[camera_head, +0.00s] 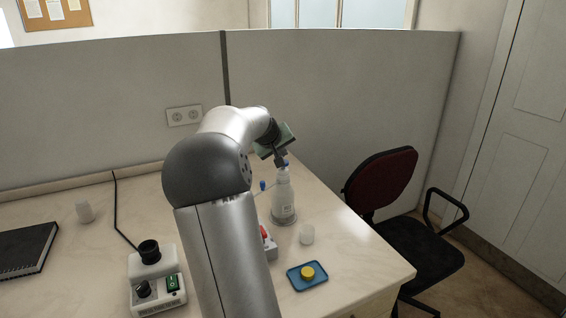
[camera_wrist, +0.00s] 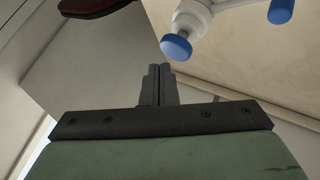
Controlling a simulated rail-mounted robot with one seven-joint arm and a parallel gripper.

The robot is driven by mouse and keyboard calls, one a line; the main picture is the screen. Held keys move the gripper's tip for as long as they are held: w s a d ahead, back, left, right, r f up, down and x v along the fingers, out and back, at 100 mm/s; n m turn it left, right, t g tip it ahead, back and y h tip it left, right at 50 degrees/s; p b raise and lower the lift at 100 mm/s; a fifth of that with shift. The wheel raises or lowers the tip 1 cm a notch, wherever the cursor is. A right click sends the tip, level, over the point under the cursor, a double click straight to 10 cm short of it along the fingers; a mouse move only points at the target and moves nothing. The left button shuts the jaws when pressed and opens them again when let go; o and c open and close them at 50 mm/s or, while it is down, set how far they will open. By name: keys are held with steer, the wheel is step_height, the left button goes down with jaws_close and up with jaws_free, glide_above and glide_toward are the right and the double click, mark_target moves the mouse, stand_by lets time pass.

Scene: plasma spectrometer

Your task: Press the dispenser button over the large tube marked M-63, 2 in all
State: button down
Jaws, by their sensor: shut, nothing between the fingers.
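A clear dispenser bottle (camera_head: 284,200) stands upright near the right end of the table. Its blue top (camera_head: 285,164) is partly behind my gripper (camera_head: 280,160). A second blue part (camera_head: 262,185) shows just left of the bottle. In the wrist view, the white dispenser head shows with a blue round button (camera_wrist: 176,47) and another blue piece (camera_wrist: 280,10). My gripper (camera_wrist: 157,70) is shut and empty, its tips close to the button; contact cannot be told. No M-63 mark is legible, and my arm hides part of the table, so the large tube cannot be identified.
A white device (camera_head: 157,280), a black notebook (camera_head: 25,249) and a white cylinder (camera_head: 84,211) are leftward. A partition (camera_head: 340,110) stands behind; a chair (camera_head: 385,185) is right.

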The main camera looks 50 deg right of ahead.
steer(key=shift+f, duration=0.4)
steer(key=shift+f+b, duration=0.85)
steer(key=shift+b, duration=0.05)
stand_by(0.6)
steer(key=shift+r, duration=0.1)
steer(key=shift+r+p, duration=0.85)
steer(key=shift+r, duration=0.35)
steer(key=shift+r+p, duration=1.75)
steer(key=shift+r, duration=0.75)
stand_by(0.5)
